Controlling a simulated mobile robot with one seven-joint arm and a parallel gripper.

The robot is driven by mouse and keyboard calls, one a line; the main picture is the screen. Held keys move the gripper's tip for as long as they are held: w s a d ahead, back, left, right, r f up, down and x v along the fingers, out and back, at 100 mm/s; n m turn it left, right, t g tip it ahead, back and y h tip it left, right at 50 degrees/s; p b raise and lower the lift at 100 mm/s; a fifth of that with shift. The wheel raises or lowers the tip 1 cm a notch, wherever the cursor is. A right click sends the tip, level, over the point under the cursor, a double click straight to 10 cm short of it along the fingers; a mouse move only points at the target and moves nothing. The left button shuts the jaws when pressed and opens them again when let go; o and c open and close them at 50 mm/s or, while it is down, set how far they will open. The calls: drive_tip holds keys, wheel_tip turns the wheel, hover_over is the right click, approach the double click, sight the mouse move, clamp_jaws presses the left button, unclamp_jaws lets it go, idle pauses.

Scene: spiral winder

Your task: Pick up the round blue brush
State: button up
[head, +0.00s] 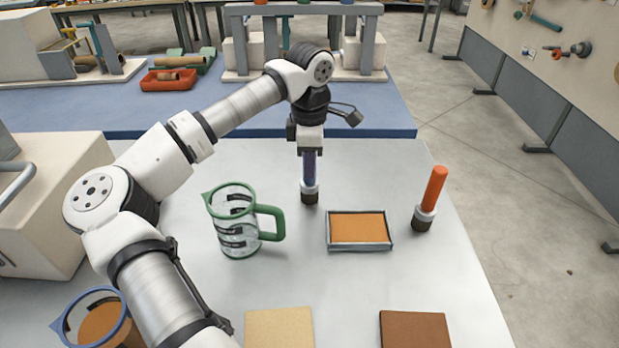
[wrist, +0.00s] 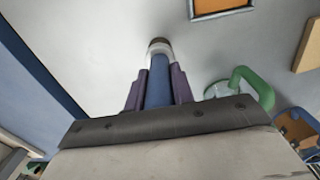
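The round blue brush (head: 309,191) stands upright on the grey table, bristles down, with a pale ferrule and dark bristles. My gripper (head: 309,165) is above it, pointing down, with its purple fingers around the blue handle. In the wrist view the blue handle (wrist: 160,82) runs between the two fingers of my gripper (wrist: 159,88), with no clear gap on either side. The fingers hide most of the handle in the head view. I cannot tell whether the bristles touch the table.
A clear jug with green handle (head: 268,222) stands left of the brush. A framed orange pad (head: 358,229) lies to the right, then an upright orange brush (head: 431,198). Tan (head: 279,328) and brown (head: 415,328) squares lie in front. A blue-rimmed container (head: 62,325) is front left.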

drive_tip(key=c, duration=0.4)
drive_tip(key=shift+o, duration=0.2)
drive_tip(key=shift+r, duration=0.15)
wheel_tip(320, 180, up, 20)
